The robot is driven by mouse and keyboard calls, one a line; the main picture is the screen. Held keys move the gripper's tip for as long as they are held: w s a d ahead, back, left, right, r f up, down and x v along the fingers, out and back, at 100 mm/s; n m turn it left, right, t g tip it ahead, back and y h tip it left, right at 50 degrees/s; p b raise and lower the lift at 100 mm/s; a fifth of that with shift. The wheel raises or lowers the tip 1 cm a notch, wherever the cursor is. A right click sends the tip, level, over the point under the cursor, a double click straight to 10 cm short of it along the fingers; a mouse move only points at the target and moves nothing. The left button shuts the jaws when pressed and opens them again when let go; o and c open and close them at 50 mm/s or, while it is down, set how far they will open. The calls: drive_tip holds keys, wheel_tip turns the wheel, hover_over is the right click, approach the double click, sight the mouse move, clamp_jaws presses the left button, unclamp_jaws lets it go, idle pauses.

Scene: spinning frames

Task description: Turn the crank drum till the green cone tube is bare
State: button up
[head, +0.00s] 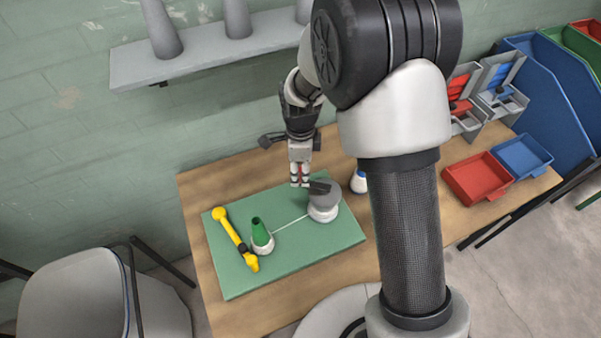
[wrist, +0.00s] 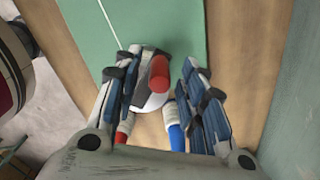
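The green cone tube (head: 257,229) stands upright on the green mat (head: 290,268), with white yarn around its lower part. A pale thread (head: 291,225) runs from it across the mat to the crank drum (head: 323,211), which has a grey top and white lower part. A dark crank arm shows on the drum's top. In the wrist view a red handle (wrist: 159,73) stands up over the drum (wrist: 150,103). My gripper (head: 300,181) is over the drum's left side, pointing down. In the wrist view my gripper's fingers (wrist: 160,80) are spread on both sides of the handle, with gaps visible.
A yellow bar (head: 235,238) lies left of the cone tube. A blue-and-white cone (head: 358,182) stands right of the drum; the wrist view shows blue (wrist: 175,132) and red (wrist: 124,128) ones. Red (head: 475,178) and blue (head: 523,156) trays are at the right. A shelf (head: 205,55) hangs above.

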wheel_tip(320, 180, up, 10)
idle(0.3)
idle(0.9)
drive_tip(key=s+d+r+n+t+b, duration=0.2)
drive_tip(key=s+d+r+n, duration=0.3)
drive_tip(key=s+r+n, duration=0.4)
drive_tip(key=s+d+r+n+t+b, duration=0.1)
drive_tip(key=s+d+n, duration=0.3)
drive_tip(key=s+n, duration=0.6)
drive_tip(key=s+t+b, duration=0.1)
drive_tip(key=s, duration=0.4)
drive_tip(key=shift+s+d+t, duration=0.15)
drive_tip(key=shift+t, duration=0.15)
